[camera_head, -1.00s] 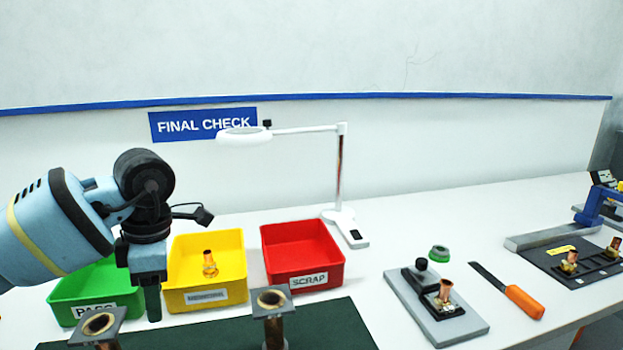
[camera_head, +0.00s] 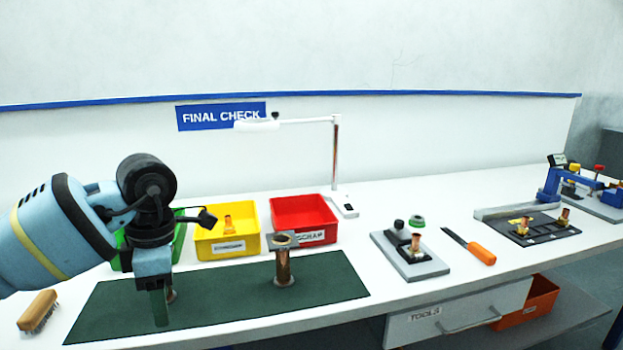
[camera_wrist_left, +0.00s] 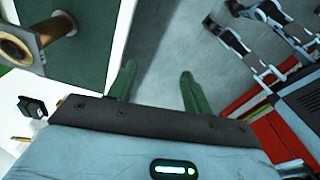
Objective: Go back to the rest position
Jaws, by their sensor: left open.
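My left gripper (camera_head: 160,306) hangs at the left in the head view, its fingers in front of the dark green mat (camera_head: 235,300). In the left wrist view its two green fingers (camera_wrist_left: 155,82) are spread apart with nothing between them, above the grey floor. A copper tube part with a square flange (camera_head: 284,266) stands upright on the mat, apart from the gripper. A flanged tube (camera_wrist_left: 22,42) also shows at the upper left of the wrist view. My right gripper is not in view.
Green, yellow (camera_head: 228,245) and red (camera_head: 303,225) bins stand behind the mat. A brush (camera_head: 38,311) lies left of it. A grey fixture (camera_head: 410,258), an orange-handled tool (camera_head: 481,253) and a black plate (camera_head: 533,231) lie to the right. A magnifier lamp (camera_head: 335,165) stands behind.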

